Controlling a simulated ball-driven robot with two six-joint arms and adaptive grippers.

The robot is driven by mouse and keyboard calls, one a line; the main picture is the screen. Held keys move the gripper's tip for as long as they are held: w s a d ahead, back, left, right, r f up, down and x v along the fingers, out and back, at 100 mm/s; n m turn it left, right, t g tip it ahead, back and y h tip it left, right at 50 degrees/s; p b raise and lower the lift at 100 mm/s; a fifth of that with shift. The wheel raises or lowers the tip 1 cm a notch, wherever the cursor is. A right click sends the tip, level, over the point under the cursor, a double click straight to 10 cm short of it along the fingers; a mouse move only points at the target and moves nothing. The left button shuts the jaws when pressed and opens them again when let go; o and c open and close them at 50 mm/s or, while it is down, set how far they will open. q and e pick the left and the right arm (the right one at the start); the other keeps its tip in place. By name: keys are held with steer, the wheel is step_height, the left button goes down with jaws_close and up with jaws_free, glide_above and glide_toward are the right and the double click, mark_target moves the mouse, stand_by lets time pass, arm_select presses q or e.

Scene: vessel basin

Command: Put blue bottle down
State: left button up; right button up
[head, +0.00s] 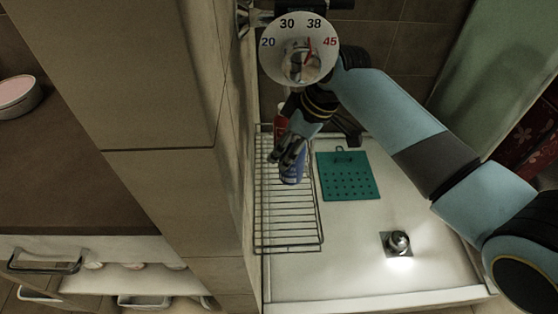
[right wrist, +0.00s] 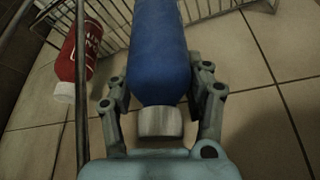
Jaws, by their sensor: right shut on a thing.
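The blue bottle (head: 291,174) is in my right gripper (head: 289,152), at the wire rack on the left side of the shower basin. In the right wrist view the blue bottle (right wrist: 160,50) lies between the two fingers of my right gripper (right wrist: 160,88), its white cap towards the camera. The fingers are shut on it. The bottle's far end is cut off by the frame, so I cannot tell whether it touches the rack. My left gripper is not in view.
A wire rack (head: 290,222) runs along the tiled wall, its front part empty. A red bottle (right wrist: 78,55) with a white cap stands near the blue one. A green perforated mat (head: 348,185) and a metal drain (head: 398,243) lie in the white basin (head: 330,262). A dial (head: 300,60) hangs above.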

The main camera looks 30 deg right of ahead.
mark_target(281, 157)
steer(key=w+f, duration=0.1)
steer(key=f, duration=0.1)
steer(key=w+f+b, duration=0.1)
steer(key=f, duration=0.1)
steer(key=w+f, duration=0.1)
steer(key=f, duration=0.1)
steer(key=shift+d+b, duration=0.25)
steer(key=shift+b, duration=0.05)
steer(key=o, duration=1.3)
steer(key=shift+s+f, duration=0.1)
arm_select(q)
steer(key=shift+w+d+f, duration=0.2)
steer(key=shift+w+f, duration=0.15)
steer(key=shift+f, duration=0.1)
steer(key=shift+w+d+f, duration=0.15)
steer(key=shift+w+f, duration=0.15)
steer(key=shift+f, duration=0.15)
arm_select(e)
steer(key=p+v, duration=0.3)
steer(key=v, duration=0.9)
steer(key=shift+r, duration=0.25)
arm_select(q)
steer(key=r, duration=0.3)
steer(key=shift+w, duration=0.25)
